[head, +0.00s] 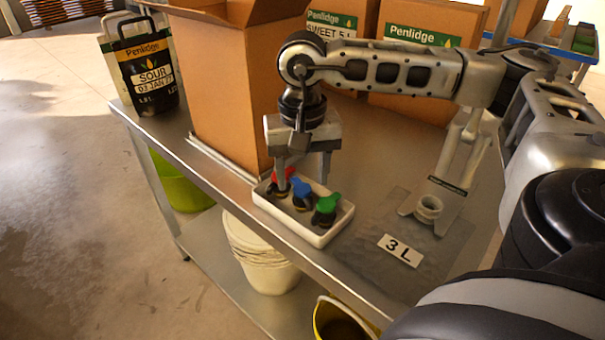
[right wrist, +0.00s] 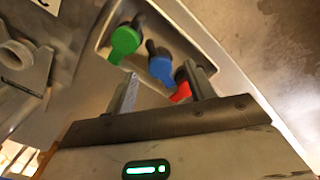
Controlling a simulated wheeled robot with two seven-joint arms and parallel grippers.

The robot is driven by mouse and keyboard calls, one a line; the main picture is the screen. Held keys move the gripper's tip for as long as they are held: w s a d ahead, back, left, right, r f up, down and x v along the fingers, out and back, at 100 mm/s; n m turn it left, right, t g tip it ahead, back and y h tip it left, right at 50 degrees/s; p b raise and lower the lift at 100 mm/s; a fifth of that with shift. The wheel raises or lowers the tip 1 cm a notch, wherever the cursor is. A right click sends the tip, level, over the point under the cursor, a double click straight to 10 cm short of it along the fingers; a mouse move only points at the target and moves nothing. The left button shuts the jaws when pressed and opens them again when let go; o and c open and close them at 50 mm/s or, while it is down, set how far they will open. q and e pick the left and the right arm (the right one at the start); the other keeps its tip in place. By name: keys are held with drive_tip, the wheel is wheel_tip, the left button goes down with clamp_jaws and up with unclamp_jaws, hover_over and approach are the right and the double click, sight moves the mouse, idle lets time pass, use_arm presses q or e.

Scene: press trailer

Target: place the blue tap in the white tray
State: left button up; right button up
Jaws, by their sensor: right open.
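The white tray (head: 318,239) stands near the front edge of the metal table. Inside it are a red tap (head: 284,174), the blue tap (head: 302,190) and a green tap (head: 327,205), in a row. The blue tap (right wrist: 161,70) lies between the green tap (right wrist: 124,42) and the red tap (right wrist: 181,92) in the right wrist view. My right gripper (head: 304,172) is open over the tray, pointing down at its red end. In the right wrist view its fingers (right wrist: 165,88) stand apart near the blue and red taps; contact cannot be told. My left gripper is not in view.
A tall open cardboard box (head: 225,90) stands just left of the tray. Black-and-white containers (head: 148,72) stand at the far left; more boxes (head: 425,60) are behind.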

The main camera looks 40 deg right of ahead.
sight(303, 188)
use_arm(q)
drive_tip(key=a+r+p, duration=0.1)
drive_tip(key=p, duration=0.2)
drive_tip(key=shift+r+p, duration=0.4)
use_arm(e)
wheel_tip(303, 188, up, 8)
drive_tip(key=shift+f, duration=0.15)
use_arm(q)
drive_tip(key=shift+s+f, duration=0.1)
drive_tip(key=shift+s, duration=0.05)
